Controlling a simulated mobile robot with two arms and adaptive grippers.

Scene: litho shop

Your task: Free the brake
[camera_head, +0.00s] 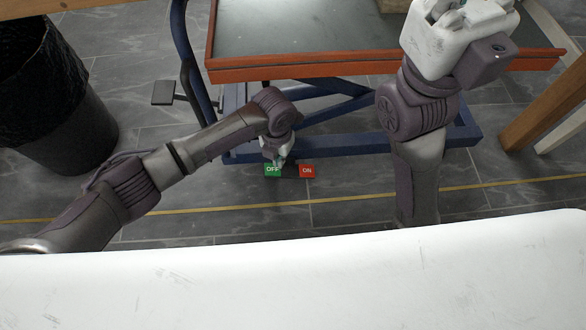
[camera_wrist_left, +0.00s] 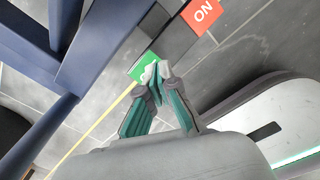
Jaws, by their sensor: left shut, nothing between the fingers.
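The brake's green OFF pedal (camera_head: 272,171) and red ON pedal (camera_head: 307,170) sit side by side low at the near side of a blue-framed cart (camera_head: 350,146). Both pedals also show in the left wrist view, the green one (camera_wrist_left: 143,67) partly hidden by my fingertips and the red one (camera_wrist_left: 203,16) clear. My left gripper (camera_head: 279,162) is shut and empty, its tips pointing down at the green pedal. Tips and pedal look very close; I cannot tell if they touch. My right gripper (camera_head: 455,12) is raised over the cart's top right, cut by the picture edge, its fingers unclear.
The cart's top has an orange rim (camera_head: 300,67). A black pedal (camera_head: 163,93) juts out at its left. A dark bin (camera_head: 70,125) stands at the far left, and wooden legs (camera_head: 545,105) at the right. Tiled floor with a yellow line (camera_head: 350,196) lies clear in front.

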